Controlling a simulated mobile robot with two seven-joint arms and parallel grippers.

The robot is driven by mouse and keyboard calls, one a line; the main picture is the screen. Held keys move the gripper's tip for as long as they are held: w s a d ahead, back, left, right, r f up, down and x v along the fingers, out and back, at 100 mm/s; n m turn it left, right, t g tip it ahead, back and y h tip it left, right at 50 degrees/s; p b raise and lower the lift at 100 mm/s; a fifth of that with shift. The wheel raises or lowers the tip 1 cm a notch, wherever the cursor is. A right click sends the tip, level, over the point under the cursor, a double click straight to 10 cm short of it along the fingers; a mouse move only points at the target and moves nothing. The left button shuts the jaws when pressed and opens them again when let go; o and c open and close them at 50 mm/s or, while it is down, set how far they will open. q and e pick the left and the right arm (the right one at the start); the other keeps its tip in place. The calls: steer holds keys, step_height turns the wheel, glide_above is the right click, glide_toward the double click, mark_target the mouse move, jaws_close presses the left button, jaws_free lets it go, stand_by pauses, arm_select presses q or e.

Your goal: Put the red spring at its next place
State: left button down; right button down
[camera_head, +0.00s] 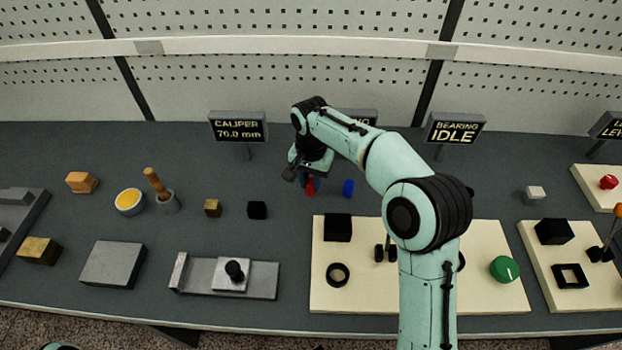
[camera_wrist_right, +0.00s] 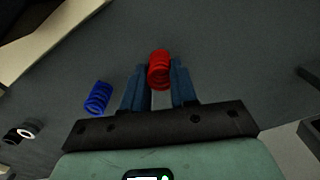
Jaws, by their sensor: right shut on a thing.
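The red spring (camera_wrist_right: 160,70) is between the fingers of my right gripper (camera_wrist_right: 158,82), which is shut on it. In the head view the red spring (camera_head: 310,187) shows as a small red spot under my right gripper (camera_head: 312,180), low over or at the dark table; I cannot tell whether it touches the surface. A blue spring (camera_head: 348,188) lies on the table just right of it, and it also shows left of the fingers in the right wrist view (camera_wrist_right: 98,97). My left gripper is not in view.
A cream board (camera_head: 365,300) with a black block and ring stands in front. A black cube (camera_head: 257,210), a brass cube (camera_head: 212,208) and a grey caliper fixture (camera_head: 195,275) are to the left. Signs stand behind, one partly hidden by my arm. Table around the springs is clear.

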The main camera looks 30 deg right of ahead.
mark_target(311, 180)
steer(key=c, duration=0.9)
jaws_free()
steer(key=shift+r, duration=0.1)
step_height(311, 180, up, 12)
steer(key=p, duration=0.3)
